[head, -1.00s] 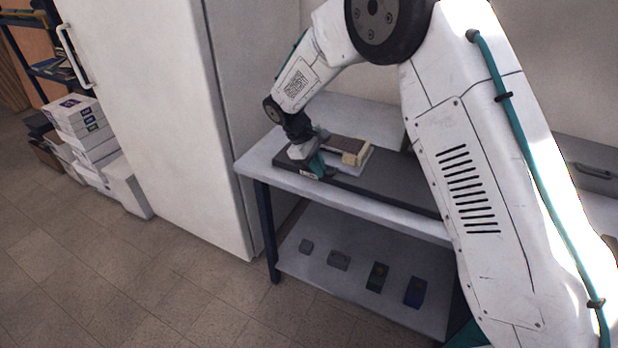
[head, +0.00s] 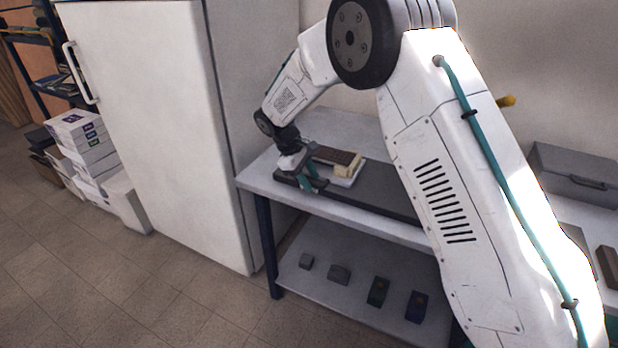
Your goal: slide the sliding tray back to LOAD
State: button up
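The sliding tray (head: 345,181) is a thin, pale plate near the left end of a long dark track (head: 378,198) on the table. It carries a brown ridged piece and a cream block (head: 349,166). My gripper (head: 311,186) points down at the tray's left end, close beside it. Its two teal fingers show with a gap between them. I cannot tell whether they touch the tray, and no handle shows between them. My arm hides the right part of the track, and no LOAD marking can be read.
The grey table (head: 262,179) has a lower shelf (head: 330,295) with several small blocks. A tall white cabinet (head: 150,120) stands to the left. A grey case (head: 572,178) sits at the right, behind my arm. The floor in front is clear.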

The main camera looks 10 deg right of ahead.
jog(key=v, duration=0.7)
jog(key=shift+r, duration=0.4)
jog(key=shift+a, duration=0.1)
